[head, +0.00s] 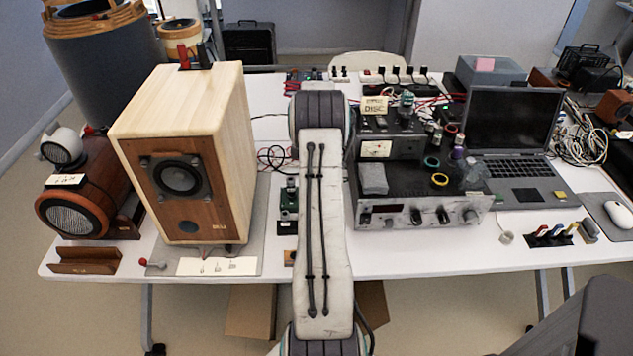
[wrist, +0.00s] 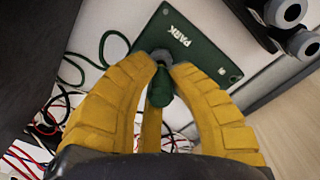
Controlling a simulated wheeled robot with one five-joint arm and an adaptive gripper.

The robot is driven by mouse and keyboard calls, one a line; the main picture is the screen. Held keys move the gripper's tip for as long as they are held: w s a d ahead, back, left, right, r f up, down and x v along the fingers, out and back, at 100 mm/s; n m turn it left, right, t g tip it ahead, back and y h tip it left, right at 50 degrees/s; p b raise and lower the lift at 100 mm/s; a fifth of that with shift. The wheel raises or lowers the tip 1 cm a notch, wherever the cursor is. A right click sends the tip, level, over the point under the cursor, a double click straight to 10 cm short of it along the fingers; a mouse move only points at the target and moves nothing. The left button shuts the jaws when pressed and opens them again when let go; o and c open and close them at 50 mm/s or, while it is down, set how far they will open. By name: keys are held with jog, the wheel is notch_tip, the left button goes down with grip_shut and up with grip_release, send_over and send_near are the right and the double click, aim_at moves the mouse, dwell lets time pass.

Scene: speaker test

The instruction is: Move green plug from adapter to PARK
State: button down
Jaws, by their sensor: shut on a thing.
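In the wrist view my gripper (wrist: 162,68) has its yellow fingers shut on the green plug (wrist: 160,88). The plug's front end is at a grey round fitting on the dark green PARK plate (wrist: 205,58). I cannot tell whether it is seated in the fitting or only over it. In the head view my arm hides the gripper and the plug. A small dark green block (head: 287,214) shows left of my arm; I cannot tell whether it is the adapter or the PARK plate.
A wooden speaker (head: 185,160) stands left of my arm. A silver amplifier (head: 425,212) stands close on the right, with an open laptop (head: 510,125) beyond. In the wrist view, dark round knobs (wrist: 302,45) are at upper right, and a green cable (wrist: 110,40) loops on the left.

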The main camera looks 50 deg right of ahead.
jog(key=shift+f+b, duration=0.5)
jog(key=shift+f, duration=0.3)
jog(key=c, duration=1.1)
grip_release()
jog(key=shift+c, duration=0.2)
jog(key=shift+r, duration=0.2)
jog(key=shift+r+p, duration=2.6)
jog(key=shift+r, duration=1.05)
